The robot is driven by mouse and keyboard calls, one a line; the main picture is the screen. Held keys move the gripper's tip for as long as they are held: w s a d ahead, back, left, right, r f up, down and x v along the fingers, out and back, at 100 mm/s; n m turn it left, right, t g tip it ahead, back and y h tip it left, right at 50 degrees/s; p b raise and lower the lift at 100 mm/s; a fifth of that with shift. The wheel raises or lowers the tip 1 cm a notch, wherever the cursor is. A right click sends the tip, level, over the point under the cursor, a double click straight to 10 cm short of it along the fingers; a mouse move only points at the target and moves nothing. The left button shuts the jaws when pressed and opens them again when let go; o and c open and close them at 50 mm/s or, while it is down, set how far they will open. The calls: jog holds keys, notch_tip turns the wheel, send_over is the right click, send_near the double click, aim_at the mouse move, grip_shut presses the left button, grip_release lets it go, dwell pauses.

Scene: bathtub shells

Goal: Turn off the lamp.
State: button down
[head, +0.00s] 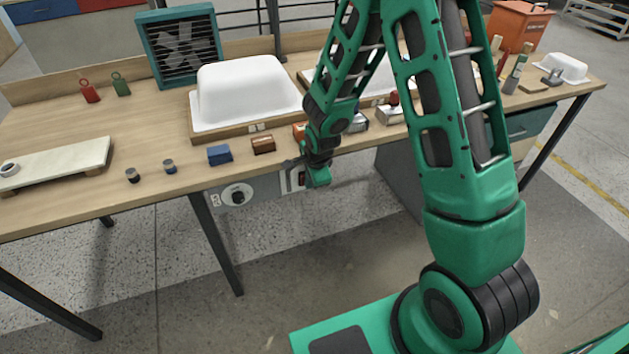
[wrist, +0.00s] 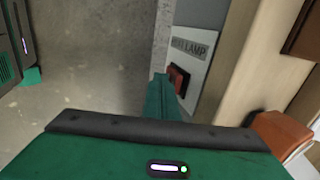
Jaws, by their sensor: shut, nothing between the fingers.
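The lamp switch is a dark red rocker (wrist: 179,79) on a white plate (wrist: 197,62) marked "LAMP" in the wrist view. In the head view the plate (head: 285,183) sits on the bench's front panel, partly behind my gripper. My gripper (head: 318,179) is just right of the plate, below the bench edge. In the wrist view its green fingers (wrist: 160,80) are shut and empty, their tips beside the rocker. I cannot tell whether they touch it. The rocker's on or off position is unclear. I cannot make out the lamp itself.
A grey panel with a black dial (head: 238,195) is left of the plate. On the bench edge above stand a brown block (head: 263,144) and a blue block (head: 219,155). A white tub shell (head: 245,90) lies behind. The floor in front is clear.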

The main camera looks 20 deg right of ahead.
jog(key=shift+r, duration=0.1)
jog(key=shift+r, duration=0.75)
jog(key=s+r, duration=0.7)
jog(key=r, duration=0.3)
dwell(0.5)
jog(key=shift+d, duration=0.1)
